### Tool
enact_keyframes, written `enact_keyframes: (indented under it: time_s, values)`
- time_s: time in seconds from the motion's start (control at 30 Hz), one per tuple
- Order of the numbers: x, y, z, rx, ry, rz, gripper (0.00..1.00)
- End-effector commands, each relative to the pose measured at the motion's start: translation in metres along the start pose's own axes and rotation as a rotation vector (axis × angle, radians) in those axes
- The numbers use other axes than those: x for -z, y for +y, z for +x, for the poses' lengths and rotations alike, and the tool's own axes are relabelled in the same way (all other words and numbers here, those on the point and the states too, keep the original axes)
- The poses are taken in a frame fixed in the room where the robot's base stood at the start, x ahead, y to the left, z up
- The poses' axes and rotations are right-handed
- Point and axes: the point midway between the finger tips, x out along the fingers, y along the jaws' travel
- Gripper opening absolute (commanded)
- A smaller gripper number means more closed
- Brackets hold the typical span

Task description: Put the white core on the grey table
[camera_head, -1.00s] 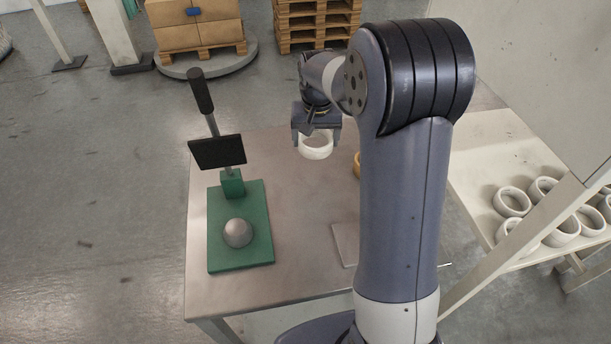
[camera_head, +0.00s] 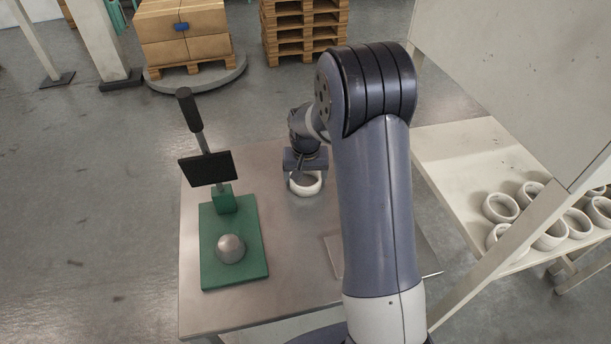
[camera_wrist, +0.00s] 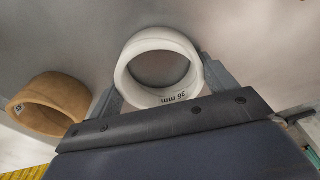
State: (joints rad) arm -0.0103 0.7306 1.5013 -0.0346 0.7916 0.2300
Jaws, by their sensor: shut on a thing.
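The white core (camera_head: 305,184) is a short white ring, held at the grey table (camera_head: 280,270). It is low over the far part of the table, and I cannot tell whether it touches the top.
A tan ring (camera_wrist: 48,103) lies left of the core in the wrist view. A green-based device (camera_head: 233,262) with a lever stands on the table's left part. A flat plate (camera_head: 334,254) lies partly behind my arm. Several white rings (camera_head: 550,234) lie on a shelf at right.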

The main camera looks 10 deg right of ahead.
Motion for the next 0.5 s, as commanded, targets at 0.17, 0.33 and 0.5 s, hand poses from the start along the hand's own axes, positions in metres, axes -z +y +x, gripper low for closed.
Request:
enact_keyframes:
  time_s: [0.17, 0.33, 0.5]
  values:
    - [-0.0002, 0.0000, 0.0023, 0.000, 0.000, 0.000, 0.88]
    - [-0.0002, 0.0000, 0.0022, 0.000, 0.000, 0.000, 1.00]
    - [-0.0002, 0.0000, 0.0020, 0.000, 0.000, 0.000, 1.00]
